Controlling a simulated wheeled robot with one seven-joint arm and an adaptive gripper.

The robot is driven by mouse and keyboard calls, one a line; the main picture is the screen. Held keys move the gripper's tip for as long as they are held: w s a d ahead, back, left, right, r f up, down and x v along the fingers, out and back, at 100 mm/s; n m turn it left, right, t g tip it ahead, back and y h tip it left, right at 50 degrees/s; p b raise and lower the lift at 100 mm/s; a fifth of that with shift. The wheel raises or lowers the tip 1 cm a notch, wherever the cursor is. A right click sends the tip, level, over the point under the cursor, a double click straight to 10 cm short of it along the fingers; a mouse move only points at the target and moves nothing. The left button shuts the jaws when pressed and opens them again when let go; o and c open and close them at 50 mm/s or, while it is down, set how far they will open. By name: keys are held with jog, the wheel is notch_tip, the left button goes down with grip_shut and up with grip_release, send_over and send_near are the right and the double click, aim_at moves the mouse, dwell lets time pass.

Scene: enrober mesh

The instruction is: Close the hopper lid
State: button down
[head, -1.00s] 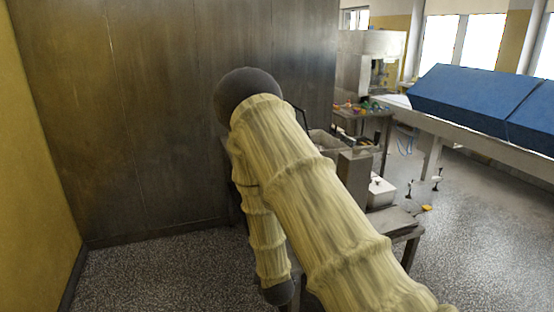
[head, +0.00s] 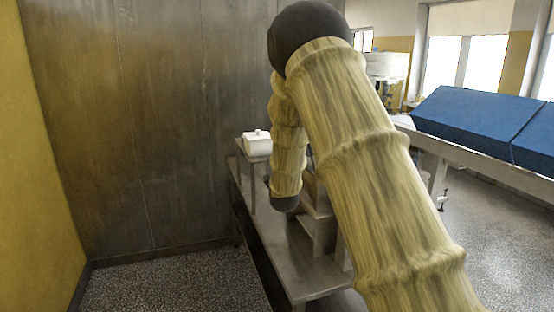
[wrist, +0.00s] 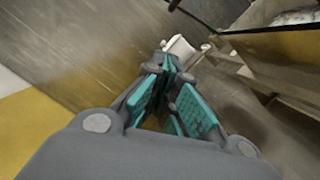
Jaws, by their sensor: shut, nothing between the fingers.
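My gripper (wrist: 170,68) shows in the wrist view with its teal-padded fingers brought together at the tips, holding nothing. A metal bin that looks like the hopper (wrist: 272,29) is at the upper right of the wrist view, with pale contents inside and its top open to view. A thin dark edge (wrist: 196,19), possibly part of the lid, rises to its left, apart from my fingers. I cannot tell the lid's full shape or angle. In the head view my sleeved arm hides the hopper, the lid and my gripper.
A metal table (head: 285,262) stands under my arm. A white lidded box (head: 257,145) sits at its far left end and also shows beyond my fingertips in the wrist view (wrist: 181,47). A blue-covered conveyor (head: 470,120) runs along the right. Floor at the left is clear.

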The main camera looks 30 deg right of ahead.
jog(key=w+d+r+p, duration=0.2)
jog(key=w+d+p, duration=0.4)
jog(key=shift+d+r, duration=0.25)
jog(key=shift+d, duration=0.1)
jog(key=shift+w+b, duration=0.1)
jog(key=shift+b, duration=0.25)
dwell(0.4)
jog(key=shift+d+r, duration=0.1)
jog(key=shift+d+r+b, duration=0.15)
jog(key=shift+b, duration=0.2)
